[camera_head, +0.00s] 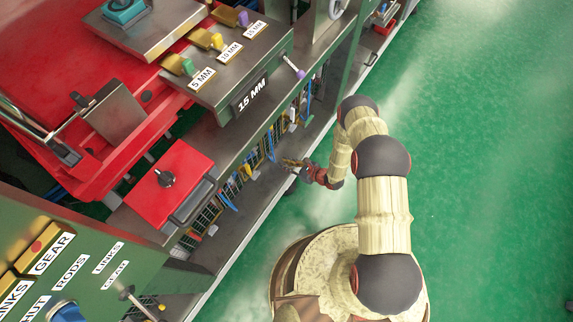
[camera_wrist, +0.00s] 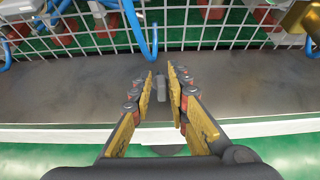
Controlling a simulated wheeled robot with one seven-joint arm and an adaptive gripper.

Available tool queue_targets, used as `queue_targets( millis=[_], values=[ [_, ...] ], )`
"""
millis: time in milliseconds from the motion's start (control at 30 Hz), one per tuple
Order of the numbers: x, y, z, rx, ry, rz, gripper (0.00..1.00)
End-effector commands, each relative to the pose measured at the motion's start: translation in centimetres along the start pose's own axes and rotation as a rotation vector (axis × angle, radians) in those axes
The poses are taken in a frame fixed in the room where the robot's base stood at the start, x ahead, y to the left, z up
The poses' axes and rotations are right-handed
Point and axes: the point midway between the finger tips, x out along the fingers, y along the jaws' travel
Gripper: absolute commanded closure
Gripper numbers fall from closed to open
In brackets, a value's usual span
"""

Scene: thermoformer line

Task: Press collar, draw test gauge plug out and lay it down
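Plug-like parts stand on top of the grey block (camera_head: 225,82) in the head view: a green one (camera_head: 189,67) by 5 MM, a yellow one (camera_head: 217,41) by 10 MM and a purple one (camera_head: 243,18) by 15 MM. A thin pin with a purple tip (camera_head: 300,74) sticks out of the block's front, near a 15 MM plate (camera_head: 253,94). I cannot tell which is the test gauge plug, and no collar is clear. My gripper (camera_head: 288,163) is low and apart from them. In the wrist view my gripper (camera_wrist: 161,75) has fingers apart, with a small grey piece between or beyond them.
A wire mesh (camera_wrist: 200,37) with blue cables (camera_wrist: 147,45) lies ahead of my gripper, above a grey shelf (camera_wrist: 260,80). A red box lid (camera_head: 172,180) with a black knob is left of my arm. Open green floor (camera_head: 480,150) lies right.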

Motion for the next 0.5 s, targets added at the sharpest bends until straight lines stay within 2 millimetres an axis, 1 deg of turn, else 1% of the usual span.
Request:
queue_targets(
  millis=[33, 200, 500],
  values=[
    [0.0, 0.0, 0.0, 0.0, 0.0, 0.0, 0.78],
    [0.0, 0.01, -0.01, 0.0, 0.0, 0.0, 0.7],
    [-0.17, -0.01, -0.03, 0.001, 0.0, 0.0, 0.7]
  ],
)
